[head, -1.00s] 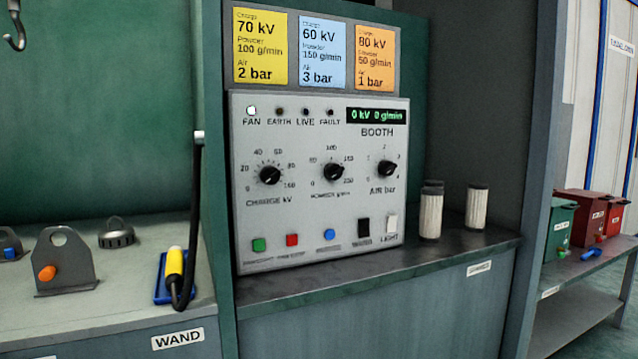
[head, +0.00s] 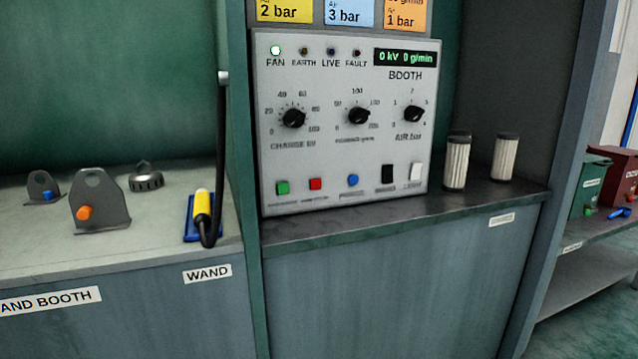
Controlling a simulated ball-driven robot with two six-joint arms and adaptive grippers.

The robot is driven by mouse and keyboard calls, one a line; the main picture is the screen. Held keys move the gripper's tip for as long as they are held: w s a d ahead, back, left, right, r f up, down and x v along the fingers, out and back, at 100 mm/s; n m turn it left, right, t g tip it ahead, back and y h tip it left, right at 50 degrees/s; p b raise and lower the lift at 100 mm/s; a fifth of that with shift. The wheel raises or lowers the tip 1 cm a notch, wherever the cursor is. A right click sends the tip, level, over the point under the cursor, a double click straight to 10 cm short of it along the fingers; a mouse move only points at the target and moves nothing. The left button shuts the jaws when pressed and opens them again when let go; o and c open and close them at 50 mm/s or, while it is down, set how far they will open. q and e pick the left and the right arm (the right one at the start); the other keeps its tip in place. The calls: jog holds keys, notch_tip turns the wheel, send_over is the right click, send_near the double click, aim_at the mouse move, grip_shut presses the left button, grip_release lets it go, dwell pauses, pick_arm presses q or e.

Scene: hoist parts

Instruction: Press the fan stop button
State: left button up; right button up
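The grey booth control panel (head: 345,150) stands upright on the counter in the head view. A green button (head: 283,188), a red button (head: 316,184) and a blue button (head: 352,180) sit along its lower edge. The small labels under the green and red buttons are too blurred to read, so I cannot tell by label which is the fan stop. The FAN lamp (head: 275,50) is lit white; the EARTH, LIVE and FAULT lamps look dark. The display (head: 405,57) reads 0 kV 0 g/min. Neither of my grippers shows.
A yellow wand (head: 203,205) with a black hose rests in a blue holder left of the panel. Grey brackets (head: 98,202) stand further left. Two pleated filters (head: 457,163) stand right of the panel. The counter front (head: 390,222) is clear.

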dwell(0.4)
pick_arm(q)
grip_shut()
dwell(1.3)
